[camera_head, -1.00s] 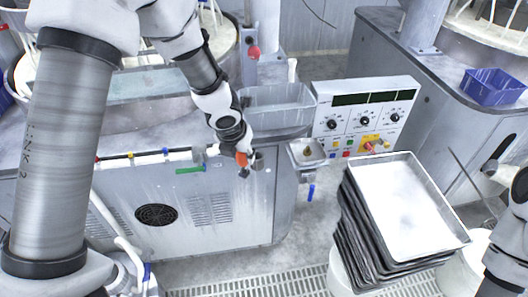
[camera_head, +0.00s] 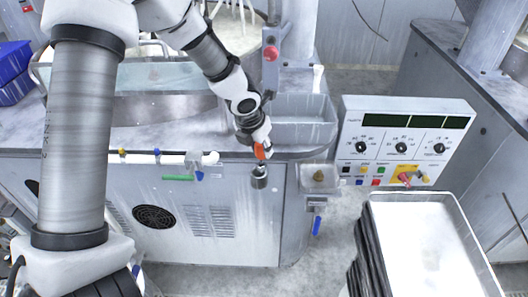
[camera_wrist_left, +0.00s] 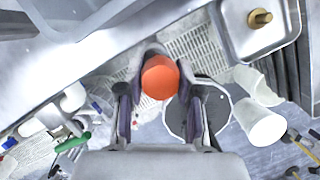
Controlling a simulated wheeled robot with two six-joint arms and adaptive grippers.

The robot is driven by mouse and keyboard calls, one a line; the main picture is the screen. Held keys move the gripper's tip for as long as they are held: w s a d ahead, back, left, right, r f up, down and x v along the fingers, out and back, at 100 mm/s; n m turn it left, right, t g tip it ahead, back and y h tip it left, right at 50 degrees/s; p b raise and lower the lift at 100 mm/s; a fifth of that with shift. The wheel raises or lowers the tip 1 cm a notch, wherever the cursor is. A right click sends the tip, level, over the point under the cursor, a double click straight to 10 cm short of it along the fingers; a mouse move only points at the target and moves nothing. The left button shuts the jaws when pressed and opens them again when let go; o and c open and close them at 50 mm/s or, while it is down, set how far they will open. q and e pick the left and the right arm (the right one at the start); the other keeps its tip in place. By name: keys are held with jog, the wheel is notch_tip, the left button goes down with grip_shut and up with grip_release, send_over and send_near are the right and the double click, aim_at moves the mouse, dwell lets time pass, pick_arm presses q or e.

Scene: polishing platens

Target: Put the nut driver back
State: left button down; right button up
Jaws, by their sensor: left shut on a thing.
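The nut driver's orange handle (camera_head: 260,151) is in my left gripper (camera_head: 262,146), which is shut on it at the front edge of the machine counter. In the left wrist view the round orange handle end (camera_wrist_left: 160,77) sits between the two fingers (camera_wrist_left: 158,98). The driver's shaft and tip are hidden. A small grey metal cup (camera_head: 259,178) on the machine's front lies just below the gripper in the head view. I cannot tell whether the driver's tip is inside it. My right gripper is not in view.
A small sink (camera_head: 325,179) with a brass fitting and a blue-handled valve (camera_head: 317,224) stand to the right of the cup. A control panel (camera_head: 405,140) and stacked metal trays (camera_head: 462,215) are farther right. A white pipe with a green handle (camera_head: 178,178) runs to the left.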

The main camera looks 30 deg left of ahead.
pick_arm(q)
jog(key=shift+s+a, duration=0.15)
jog(key=shift+a, duration=0.1)
jog(key=shift+s+a+f, duration=0.15)
jog(key=shift+a+f, duration=0.2)
jog(key=shift+a, duration=0.1)
jog(key=shift+w+d+f+b, duration=0.2)
jog(key=shift+d+f+b, duration=0.1)
jog(key=shift+d+b, duration=0.1)
jog(key=c, duration=0.8)
grip_release()
jog(key=shift+s+a, duration=0.1)
jog(key=shift+o, duration=0.2)
jog(key=shift+a, duration=0.1)
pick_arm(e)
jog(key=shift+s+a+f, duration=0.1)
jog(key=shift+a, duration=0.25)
